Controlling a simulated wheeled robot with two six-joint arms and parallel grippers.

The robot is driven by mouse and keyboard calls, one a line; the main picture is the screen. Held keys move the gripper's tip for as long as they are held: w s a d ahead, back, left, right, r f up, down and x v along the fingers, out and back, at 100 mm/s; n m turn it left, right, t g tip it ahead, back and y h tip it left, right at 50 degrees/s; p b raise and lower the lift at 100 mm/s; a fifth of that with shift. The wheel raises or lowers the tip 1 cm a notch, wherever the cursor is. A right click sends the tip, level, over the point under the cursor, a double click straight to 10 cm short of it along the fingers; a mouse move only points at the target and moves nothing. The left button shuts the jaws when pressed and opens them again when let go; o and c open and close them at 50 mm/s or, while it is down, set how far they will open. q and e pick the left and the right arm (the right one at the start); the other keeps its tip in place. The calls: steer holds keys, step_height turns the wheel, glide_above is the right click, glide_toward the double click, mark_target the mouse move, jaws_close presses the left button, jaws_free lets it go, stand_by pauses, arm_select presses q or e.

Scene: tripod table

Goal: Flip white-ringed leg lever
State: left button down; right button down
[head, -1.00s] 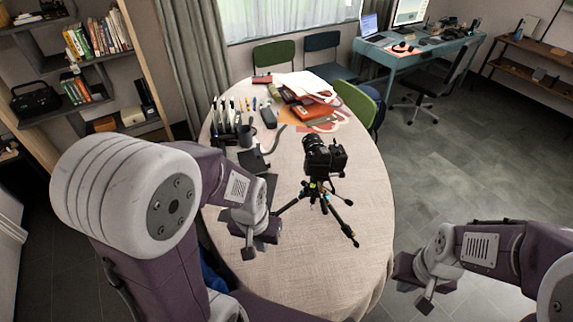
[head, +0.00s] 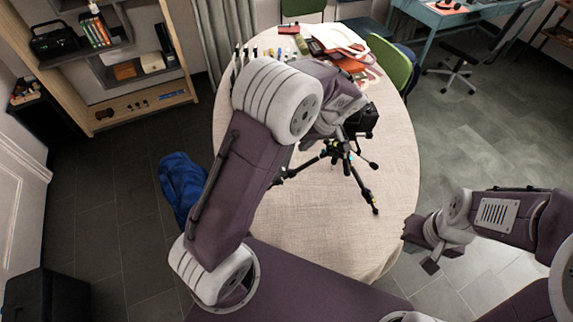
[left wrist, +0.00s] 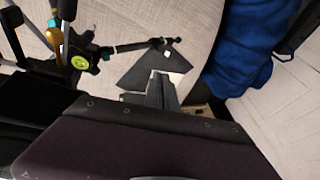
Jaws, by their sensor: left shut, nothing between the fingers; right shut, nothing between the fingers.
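The tripod (head: 347,152) stands upright on the table with its legs spread and a black camera (head: 366,121) on top. It also shows at the left of the left wrist view (left wrist: 80,55). There, one black leg (left wrist: 135,46) reaches right, with a small pale spot near its end; I cannot tell whether this is the white ring or lever. My left gripper (left wrist: 160,90) is shut and empty, just below that leg in the picture; contact is unclear. In the head view my arm largely hides it. My right gripper (head: 432,257) is shut and empty, off the table's right edge.
The oval table (head: 390,170) has a pale cloth and is clear at its front. Papers and folders (head: 345,45) lie at the back, with a green chair (head: 390,65) beside them. A blue item (head: 183,185) is off the table's left side.

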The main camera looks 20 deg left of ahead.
arm_select(q)
steer(key=p, duration=0.1)
glide_above(286, 170)
steer(key=f, duration=0.8)
steer(key=d+f, duration=0.1)
steer(key=f, duration=0.2)
steer(key=shift+f, duration=0.4)
steer(key=shift+s+a+f, duration=0.15)
steer(key=shift+a+f, duration=0.1)
steer(key=shift+f, duration=0.15)
arm_select(e)
steer(key=shift+w+r, duration=0.2)
steer(key=shift+r, duration=0.4)
steer(key=shift+f, duration=0.15)
